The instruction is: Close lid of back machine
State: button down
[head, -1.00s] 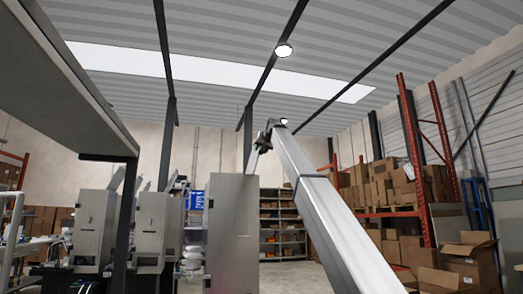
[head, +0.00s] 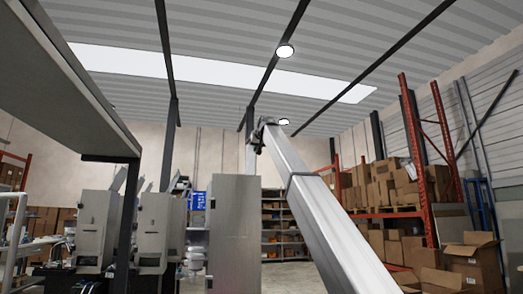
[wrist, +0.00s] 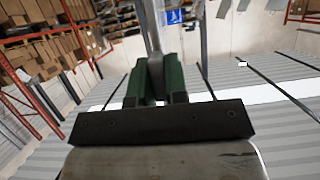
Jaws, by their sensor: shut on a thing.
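A grey metal machine (head: 233,230) stands nearest, at the middle of the head view. A thin grey lid (head: 250,158) stands raised above its top, roughly upright. My gripper (head: 257,143) is at the upper end of this lid. In the wrist view, the green fingers of my gripper (wrist: 155,80) are shut on a narrow grey part of the lid (wrist: 156,68). Two similar machines stand to the left, a middle one (head: 153,230) and a far left one (head: 96,225), each with a raised, tilted panel. I cannot tell which is the back machine.
A grey overhead panel on a dark post (head: 127,215) fills the left side. Shelves with boxes (head: 280,225) stand behind. An orange rack (head: 415,150) and open cartons (head: 470,260) are at right. The air around my gripper looks clear.

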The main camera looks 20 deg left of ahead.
jog(key=s+a+f+n+t+h, duration=0.4)
jog(key=s+a+f+n, duration=0.3)
jog(key=a+f+n, duration=0.5)
jog(key=shift+s+a+t, duration=0.25)
jog(key=shift+s+t, duration=0.05)
jog(key=shift+t, duration=0.5)
dwell(0.3)
jog(key=c, duration=1.1)
grip_release()
jog(key=shift+c, duration=0.2)
